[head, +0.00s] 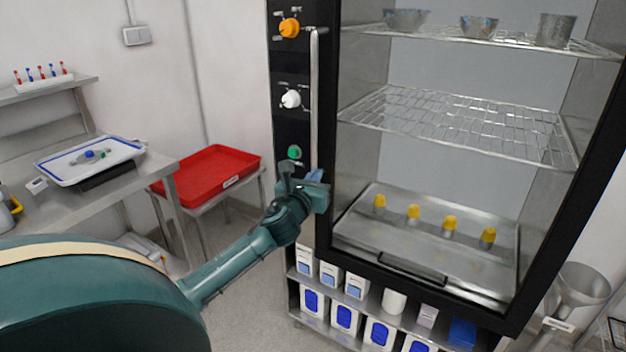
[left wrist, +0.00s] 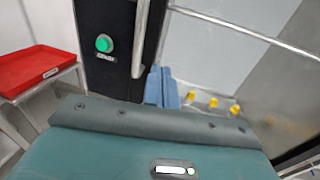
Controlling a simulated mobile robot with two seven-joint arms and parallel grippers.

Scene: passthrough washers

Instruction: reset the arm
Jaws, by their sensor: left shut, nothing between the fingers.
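My left arm (head: 235,262) reaches in from the left in the head view. Its gripper (head: 314,176) is shut and empty, beside the lower end of the vertical door handle (head: 315,95) of the washer. In the left wrist view the blue fingers (left wrist: 161,87) lie together, with the handle (left wrist: 141,35) just beyond them; I cannot tell whether they touch it. The washer's black-framed front (head: 597,115) stands ahead of the gripper. My right gripper is not in view.
The washer holds metal cups on its top shelf (head: 485,38), an empty middle shelf (head: 460,120) and several yellow-capped items on a bottom tray (head: 370,235). Left are a red tray (head: 213,174) on a stand and a steel table (head: 140,178). Boxes (head: 345,318) sit below the washer.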

